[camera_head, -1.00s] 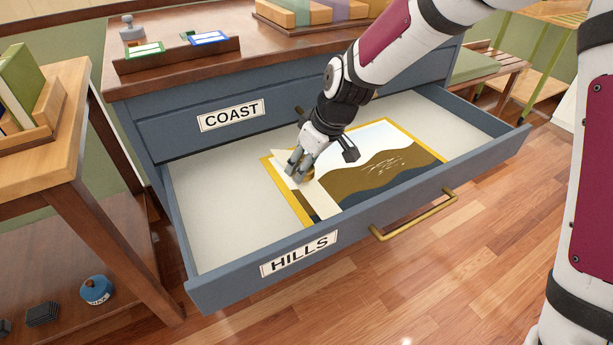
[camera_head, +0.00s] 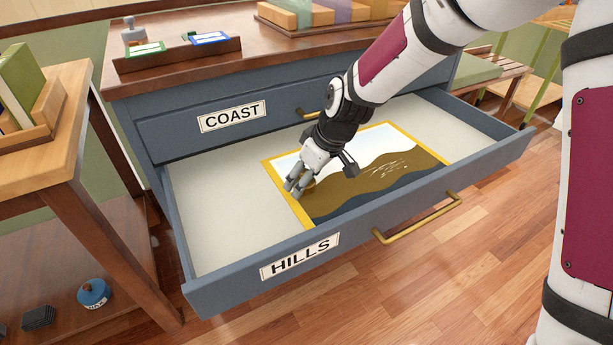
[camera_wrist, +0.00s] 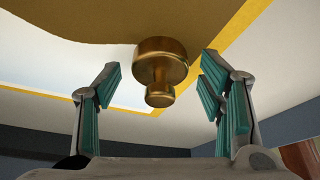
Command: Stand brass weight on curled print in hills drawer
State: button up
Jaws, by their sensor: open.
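The print (camera_head: 350,165), with a yellow border and brown and grey hills, lies in the open hills drawer (camera_head: 345,240). It looks flat now, with no curled edge showing. The brass weight (camera_wrist: 162,65) stands upright on the brown part of the print near its yellow border in the wrist view. In the head view it is mostly hidden behind my fingers, at the print's left side. My gripper (camera_head: 297,186) is open around the weight. In the wrist view its teal finger pads (camera_wrist: 165,90) are apart from the weight on both sides.
The closed coast drawer (camera_head: 285,108) is above the hills drawer. A tray with cards (camera_head: 180,52) and a stamp (camera_head: 133,34) stand on the cabinet top. A wooden side table (camera_head: 70,150) stands at left. The drawer's left part is bare.

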jog(key=shift+r, duration=0.15)
jog(key=shift+d+r, duration=0.1)
jog(key=shift+r, duration=0.2)
jog(key=p+v, duration=0.4)
jog(key=v, duration=0.7)
jog(key=shift+r, duration=0.25)
jog(key=shift+s, duration=0.1)
jog(key=s+d+r+m+h, duration=0.2)
jog(key=s+d+r+m, duration=0.15)
jog(key=s+d, duration=0.35)
jog(key=s+d+r+m+h, duration=0.1)
jog(key=s+d+r+m, duration=0.1)
jog(key=s+d+r, duration=0.55)
jog(key=s+d+m+g, duration=0.1)
jog(key=s+d+m, duration=0.1)
jog(key=s, duration=0.8)
jog(key=s+d+f+m+g, duration=0.1)
jog(key=s+d+m, duration=0.2)
jog(key=s, duration=0.7)
jog(key=shift+s+d+f+m+h, duration=0.2)
jog(key=shift+s+d+m+h, duration=0.15)
jog(key=shift+m, duration=0.2)
